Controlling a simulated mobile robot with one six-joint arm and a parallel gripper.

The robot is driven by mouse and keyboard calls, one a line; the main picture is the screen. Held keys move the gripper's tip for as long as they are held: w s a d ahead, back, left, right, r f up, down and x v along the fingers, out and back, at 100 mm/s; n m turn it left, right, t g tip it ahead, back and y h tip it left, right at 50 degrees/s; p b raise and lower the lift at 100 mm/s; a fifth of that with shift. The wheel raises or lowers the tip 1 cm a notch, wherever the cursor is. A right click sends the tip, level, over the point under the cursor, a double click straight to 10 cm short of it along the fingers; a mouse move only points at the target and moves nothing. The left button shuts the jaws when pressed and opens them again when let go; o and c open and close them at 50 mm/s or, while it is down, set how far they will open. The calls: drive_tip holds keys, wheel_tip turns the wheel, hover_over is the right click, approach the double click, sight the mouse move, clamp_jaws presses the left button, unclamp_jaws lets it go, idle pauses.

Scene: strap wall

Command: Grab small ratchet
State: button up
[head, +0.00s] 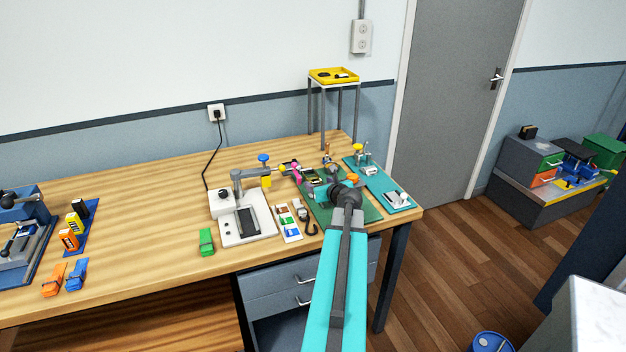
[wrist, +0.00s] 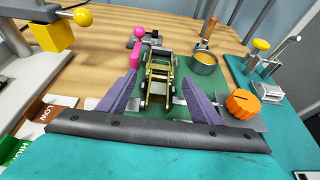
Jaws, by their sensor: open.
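The small ratchet (wrist: 157,76) is a brass-yellow and dark metal buckle on the green mat (wrist: 232,75). In the wrist view it lies ahead between the two purple fingers of my gripper (wrist: 160,85). The fingers are spread open, one on each side of it; I cannot tell whether either touches it. In the head view the ratchet (head: 313,177) shows just beyond and left of my gripper (head: 330,188), and my wrist hides part of the mat.
A pink-handled clamp (wrist: 136,52) stands close to the left. A metal cup (wrist: 204,62) and an orange knob (wrist: 243,104) are on the right. A yellow-knobbed clamp (wrist: 262,62) is farther right. A white machine (head: 240,215) with an arm stands left.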

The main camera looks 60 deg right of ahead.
sight(317, 182)
drive_tip(key=shift+p+x, duration=0.3)
drive_tip(key=shift+x, duration=1.45)
drive_tip(key=shift+s+f, duration=0.1)
drive_tip(key=c, duration=1.3)
